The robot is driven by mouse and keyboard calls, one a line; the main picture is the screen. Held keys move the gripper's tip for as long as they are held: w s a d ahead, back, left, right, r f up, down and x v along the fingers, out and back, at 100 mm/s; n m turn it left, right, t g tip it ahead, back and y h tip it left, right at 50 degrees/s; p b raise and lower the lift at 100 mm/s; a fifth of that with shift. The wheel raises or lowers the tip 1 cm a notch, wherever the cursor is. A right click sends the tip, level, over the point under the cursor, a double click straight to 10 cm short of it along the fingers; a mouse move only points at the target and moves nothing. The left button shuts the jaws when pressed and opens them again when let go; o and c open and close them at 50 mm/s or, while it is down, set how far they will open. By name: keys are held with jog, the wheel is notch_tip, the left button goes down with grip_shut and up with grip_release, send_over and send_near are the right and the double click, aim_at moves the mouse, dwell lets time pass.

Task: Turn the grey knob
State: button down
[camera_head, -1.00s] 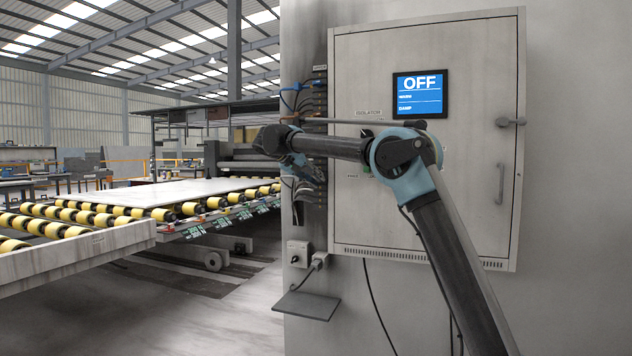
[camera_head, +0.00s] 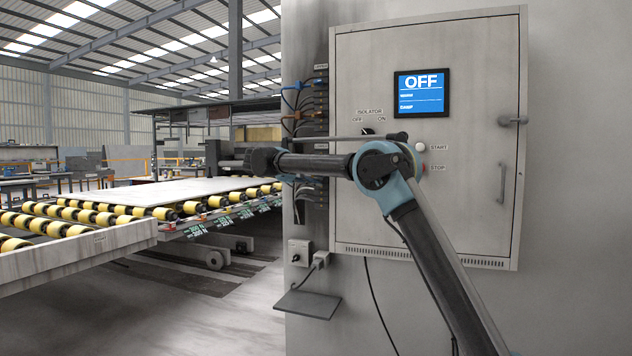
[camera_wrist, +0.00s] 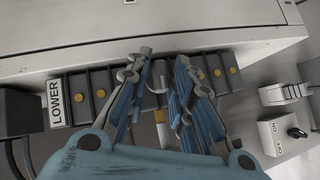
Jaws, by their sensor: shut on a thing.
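In the wrist view my gripper (camera_wrist: 165,75) has its two blue-grey fingers on either side of a small pale grey knob (camera_wrist: 157,86) on a row of dark modules (camera_wrist: 100,80). It is shut on this knob, which is partly hidden between the fingers. The knob's angle is hard to tell. In the head view the dark modules (camera_head: 315,105) run down the left side of the cabinet (camera_head: 460,210). My arm crosses in front of them and mostly hides the gripper and the knob. The blue screen (camera_head: 421,94) on the cabinet reads OFF.
A "LOWER" label (camera_wrist: 58,103) sits beside the modules. An off/on box (camera_wrist: 280,138) with a black knob is at right. An isolator switch (camera_head: 367,131), a white start button (camera_head: 420,147) and a red stop button (camera_head: 424,168) are near my arm. A roller conveyor (camera_head: 100,235) stands left.

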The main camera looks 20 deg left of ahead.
jog(key=c, duration=1.7)
grip_release()
jog(key=shift+a+f, duration=0.1)
jog(key=shift+o, duration=0.2)
jog(key=v, duration=1.1)
jog(key=shift+s+a, duration=0.25)
jog(key=shift+a, duration=0.05)
